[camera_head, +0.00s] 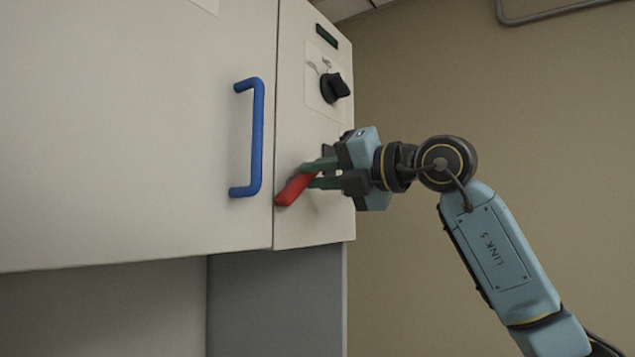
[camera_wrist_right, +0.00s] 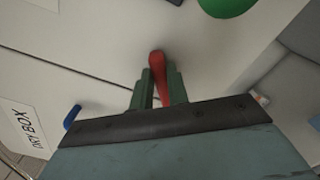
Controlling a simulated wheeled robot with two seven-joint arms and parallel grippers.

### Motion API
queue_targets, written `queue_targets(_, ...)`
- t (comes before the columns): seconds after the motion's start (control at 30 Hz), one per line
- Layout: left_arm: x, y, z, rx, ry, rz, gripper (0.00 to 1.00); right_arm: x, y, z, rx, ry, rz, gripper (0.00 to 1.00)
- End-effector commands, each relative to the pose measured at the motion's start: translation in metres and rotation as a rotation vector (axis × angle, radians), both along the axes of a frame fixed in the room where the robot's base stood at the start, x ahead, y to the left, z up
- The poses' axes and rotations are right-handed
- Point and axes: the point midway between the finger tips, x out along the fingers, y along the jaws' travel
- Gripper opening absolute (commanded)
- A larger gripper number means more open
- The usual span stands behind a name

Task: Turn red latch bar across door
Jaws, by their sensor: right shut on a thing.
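The red latch bar (camera_head: 293,190) sits on the narrow panel right of the door seam. It slants down to the left, and its lower end is close to the seam. My right gripper (camera_head: 313,176) comes from the right and is shut on the bar with its green fingers. In the right wrist view the bar (camera_wrist_right: 158,66) runs between the two fingers (camera_wrist_right: 159,88). The white cabinet door (camera_head: 140,130) is flush with the panel and carries a blue handle (camera_head: 257,137). My left gripper is not in view.
A black knob (camera_head: 334,88) sits on the panel above my gripper. Part of a green round thing (camera_wrist_right: 226,4) shows in the right wrist view. A grey recess (camera_head: 275,300) lies below the cabinet. The space before the tan wall (camera_head: 500,100) is open.

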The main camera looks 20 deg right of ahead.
Motion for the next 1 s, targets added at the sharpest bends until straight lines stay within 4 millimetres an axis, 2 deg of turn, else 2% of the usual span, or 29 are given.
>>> queue_targets(0.5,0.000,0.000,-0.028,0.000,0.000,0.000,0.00,0.003,-0.005,-0.011,0.360,0.277,-0.002,0.00)
queue_targets(1.0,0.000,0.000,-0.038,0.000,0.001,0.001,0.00,0.003,-0.005,-0.015,0.518,0.400,-0.002,0.00)
